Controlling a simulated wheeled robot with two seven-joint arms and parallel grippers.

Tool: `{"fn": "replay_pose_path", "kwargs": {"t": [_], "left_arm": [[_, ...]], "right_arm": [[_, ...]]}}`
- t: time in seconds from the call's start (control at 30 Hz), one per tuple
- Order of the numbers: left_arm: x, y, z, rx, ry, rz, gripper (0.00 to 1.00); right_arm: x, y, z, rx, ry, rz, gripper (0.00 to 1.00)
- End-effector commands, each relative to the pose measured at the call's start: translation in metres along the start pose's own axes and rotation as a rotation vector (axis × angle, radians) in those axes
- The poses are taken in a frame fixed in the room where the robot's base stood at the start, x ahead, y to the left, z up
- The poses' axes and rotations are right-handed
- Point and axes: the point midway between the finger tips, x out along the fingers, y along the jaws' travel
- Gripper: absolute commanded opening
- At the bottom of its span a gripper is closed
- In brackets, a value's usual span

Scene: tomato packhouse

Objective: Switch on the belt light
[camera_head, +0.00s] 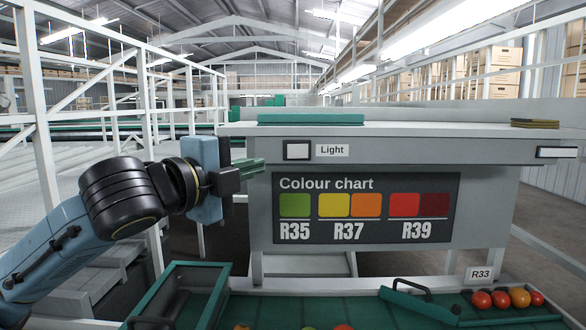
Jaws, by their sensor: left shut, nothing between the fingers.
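The light switch (298,151) is a white rocker plate in a dark frame on the front edge of the grey bench. A label reading "Light" (332,150) is right beside it. My left gripper (258,166) comes in from the left, its fingers shut and empty. In the picture its fingertips are just left of the switch and slightly lower; I cannot tell how far in front of the panel they are. No lit lamp of the belt can be made out. My right gripper is not in view.
A colour chart (366,208) hangs below the switch. Another white plate (556,152) is at the bench's right end. Below, the green belt (385,316) carries several tomatoes (500,299), with a green gate (418,304) and an open green frame (180,292).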

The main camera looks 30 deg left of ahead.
Motion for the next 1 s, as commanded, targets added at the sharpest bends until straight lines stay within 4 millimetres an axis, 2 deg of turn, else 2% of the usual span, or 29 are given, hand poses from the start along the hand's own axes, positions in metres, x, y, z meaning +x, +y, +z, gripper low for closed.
{"fn": "replay_pose_path", "kwargs": {"t": [0.37, 0.57, 0.77, 1.0], "left_arm": [[0.001, -0.001, 0.000, -0.001, 0.000, 0.000, 0.00], [0.013, -0.004, 0.001, -0.005, 0.000, 0.001, 0.00], [0.041, -0.004, 0.001, -0.009, 0.000, -0.003, 0.00], [0.091, -0.003, 0.000, -0.008, -0.001, -0.002, 0.00]], "right_arm": [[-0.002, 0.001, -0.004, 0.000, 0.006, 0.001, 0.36], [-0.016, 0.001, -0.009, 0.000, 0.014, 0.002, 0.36], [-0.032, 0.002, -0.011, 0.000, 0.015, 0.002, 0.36], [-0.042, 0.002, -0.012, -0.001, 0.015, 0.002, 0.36]]}}
